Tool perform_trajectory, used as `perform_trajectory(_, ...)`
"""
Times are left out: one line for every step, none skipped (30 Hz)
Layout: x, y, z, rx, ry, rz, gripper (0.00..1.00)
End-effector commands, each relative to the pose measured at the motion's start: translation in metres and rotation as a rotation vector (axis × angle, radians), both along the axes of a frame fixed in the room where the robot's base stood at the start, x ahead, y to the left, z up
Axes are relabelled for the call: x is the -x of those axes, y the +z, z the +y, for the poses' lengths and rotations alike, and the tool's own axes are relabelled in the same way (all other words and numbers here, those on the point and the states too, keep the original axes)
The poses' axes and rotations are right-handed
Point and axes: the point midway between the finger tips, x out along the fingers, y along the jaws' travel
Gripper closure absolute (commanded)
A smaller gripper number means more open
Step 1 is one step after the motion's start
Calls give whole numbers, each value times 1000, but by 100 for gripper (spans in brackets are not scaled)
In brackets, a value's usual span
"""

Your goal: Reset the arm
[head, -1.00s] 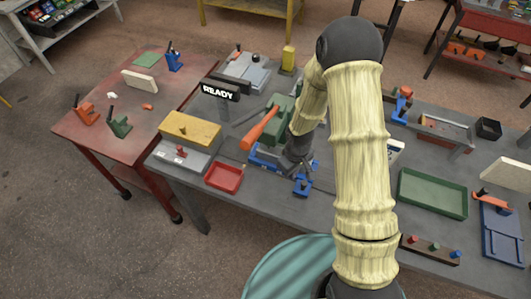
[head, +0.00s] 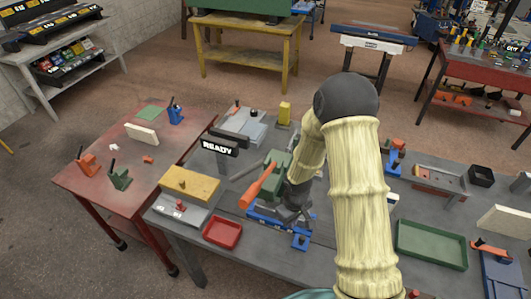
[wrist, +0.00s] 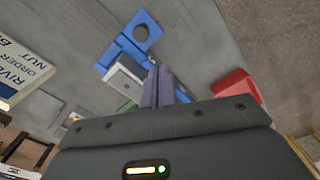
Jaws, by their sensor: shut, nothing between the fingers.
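My arm, with pale ribbed sleeves, reaches over the grey bench (head: 330,254) in the head view. My gripper (head: 297,217) is small and partly hidden there, beside the green press with its orange handle (head: 258,186) and over the blue fixture (head: 268,221). In the wrist view my gripper (wrist: 158,86) has its two fingers together, with nothing between them. A blue fixture (wrist: 122,50) with a pale block lies beyond the fingertips. I cannot tell the exact gap between the fingers and the fixture.
A READY sign (head: 220,146), a yellow block (head: 190,185) and a red tray (head: 222,232) stand left of the gripper. A green tray (head: 431,244) lies right of my arm.

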Motion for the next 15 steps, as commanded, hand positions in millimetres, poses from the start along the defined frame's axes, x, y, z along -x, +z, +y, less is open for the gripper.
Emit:
perform_trajectory(0, 0, 0, 0, 0, 0, 100)
perform_trajectory(0, 0, 0, 0, 0, 0, 100)
perform_trajectory(0, 0, 0, 0, -1, 0, 100)
perform_trajectory(0, 1, 0, 0, -2, -1, 100)
perform_trajectory(0, 2, -1, 0, -5, -3, 100)
perform_trajectory(0, 4, -2, 1, -13, -6, 100)
perform_trajectory(0, 7, -4, 3, -21, -10, 100)
perform_trajectory(0, 10, -6, 3, -32, -15, 100)
perform_trajectory(0, 16, -9, 6, -49, -23, 100)
perform_trajectory(1, 21, -12, 7, -67, -28, 100)
perform_trajectory(2, 26, -15, 10, -86, -37, 100)
perform_trajectory(3, 35, -20, 11, -114, -47, 100)
perform_trajectory(5, 42, -24, 13, -137, -55, 100)
perform_trajectory(7, 48, -27, 14, -160, -64, 100)
perform_trajectory(11, 57, -31, 14, -191, -75, 100)
